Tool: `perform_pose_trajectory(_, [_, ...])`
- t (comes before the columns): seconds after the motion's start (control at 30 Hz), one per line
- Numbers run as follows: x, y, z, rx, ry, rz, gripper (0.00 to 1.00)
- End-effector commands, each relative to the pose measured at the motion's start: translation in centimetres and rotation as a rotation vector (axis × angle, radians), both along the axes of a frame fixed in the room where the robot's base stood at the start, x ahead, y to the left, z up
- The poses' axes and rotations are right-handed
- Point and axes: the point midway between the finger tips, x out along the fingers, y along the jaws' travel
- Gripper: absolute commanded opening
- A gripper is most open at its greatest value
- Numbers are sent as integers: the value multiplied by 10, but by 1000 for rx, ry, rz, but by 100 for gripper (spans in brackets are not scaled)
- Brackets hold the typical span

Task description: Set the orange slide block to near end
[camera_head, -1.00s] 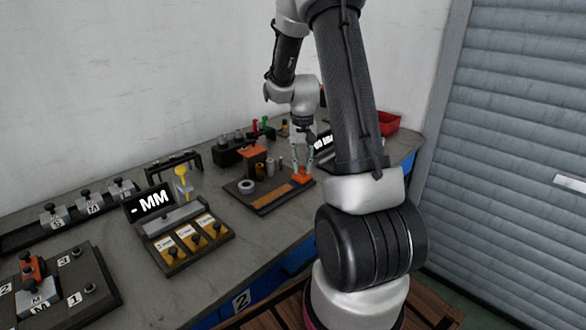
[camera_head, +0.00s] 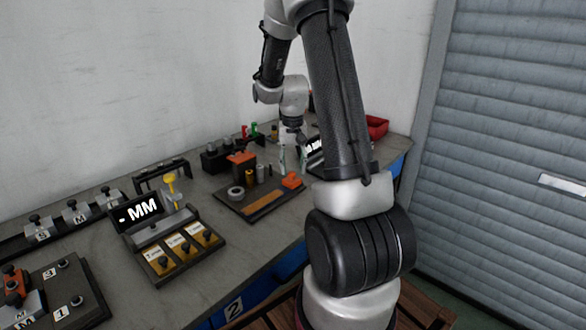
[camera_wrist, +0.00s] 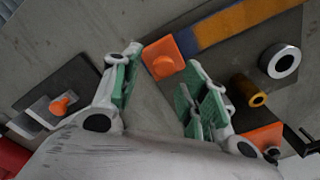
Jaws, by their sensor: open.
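The orange slide block (camera_head: 292,181) sits at the right end of a tan strip (camera_head: 264,203) on a dark plate (camera_head: 234,208). In the wrist view the orange slide block (camera_wrist: 163,58), with a round knob on it, lies at one end of the strip (camera_wrist: 238,22). My gripper (camera_head: 293,163) is open and empty, a little above and behind the block in the head view. In the wrist view its green-padded fingers (camera_wrist: 163,75) stand apart on either side of the block, with the knob showing between them. I see no contact with the block.
A grey ring (camera_head: 236,194), a brass cylinder (camera_head: 250,177) and an orange-topped dark block (camera_head: 241,158) stand on or beside the same plate. A red bin (camera_head: 376,127) is at the back right.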

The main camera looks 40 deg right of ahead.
Motion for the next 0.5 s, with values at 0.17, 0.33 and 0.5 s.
perform_pose_trajectory(0.17, [1,-1,40,-2,-7,0,44])
perform_pose_trajectory(0.33, [1,-1,76,-3,-6,-1,44])
perform_pose_trajectory(0.5, [1,-1,99,-1,-4,-1,44])
